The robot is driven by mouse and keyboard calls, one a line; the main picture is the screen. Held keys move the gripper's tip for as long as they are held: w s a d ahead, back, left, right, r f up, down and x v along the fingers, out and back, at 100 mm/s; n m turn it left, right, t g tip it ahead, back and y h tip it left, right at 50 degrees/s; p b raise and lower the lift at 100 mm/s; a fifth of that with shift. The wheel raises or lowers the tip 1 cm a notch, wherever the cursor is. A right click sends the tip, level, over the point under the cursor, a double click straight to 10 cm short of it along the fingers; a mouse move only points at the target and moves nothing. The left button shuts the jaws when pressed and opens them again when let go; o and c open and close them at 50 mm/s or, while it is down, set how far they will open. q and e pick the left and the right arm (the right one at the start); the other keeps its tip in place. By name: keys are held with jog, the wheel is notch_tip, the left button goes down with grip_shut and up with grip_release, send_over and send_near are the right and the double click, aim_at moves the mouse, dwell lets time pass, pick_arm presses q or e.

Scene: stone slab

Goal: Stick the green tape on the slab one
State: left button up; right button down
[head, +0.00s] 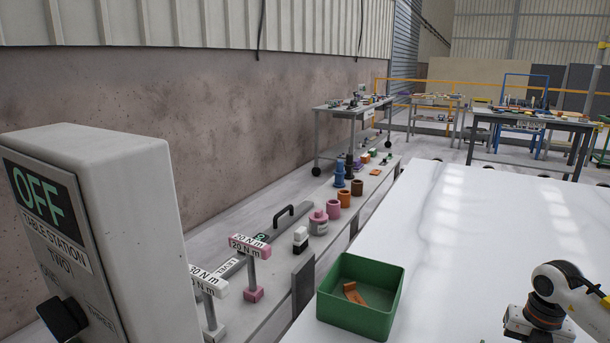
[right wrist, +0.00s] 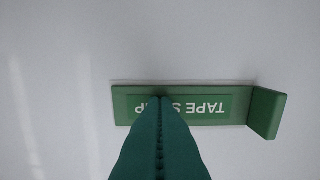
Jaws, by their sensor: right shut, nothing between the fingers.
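In the right wrist view a flat green tape strip (right wrist: 207,105) lies on a white surface, its printed label upside down. A green tab (right wrist: 266,112) stands up at its right end. My right gripper (right wrist: 159,98) is shut with nothing in it; its dark teal fingers cover the middle of the strip's label. I cannot tell whether the tips touch it. In the head view the right wrist shows at the bottom right, its fingers out of frame. A large white slab-like surface (head: 470,230) fills the right side; no slab number is readable. My left gripper is not in view.
A green bin (head: 386,298) with orange pieces (head: 354,294) stands at the slab's near left edge. A grey switch box (head: 120,190) marked OFF is at left. A low bench with pots (head: 318,222) and torque-labelled tools runs along the wall. The slab's middle is clear.

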jog(key=shift+s+a+f, duration=0.1)
jog(key=shift+s+f, duration=0.05)
jog(key=shift+f, duration=0.05)
jog(key=shift+r+p, duration=0.8)
notch_tip(320, 180, up, 6)
jog(key=p, duration=0.4)
jog(key=shift+f, duration=0.15)
jog(key=shift+f, duration=0.15)
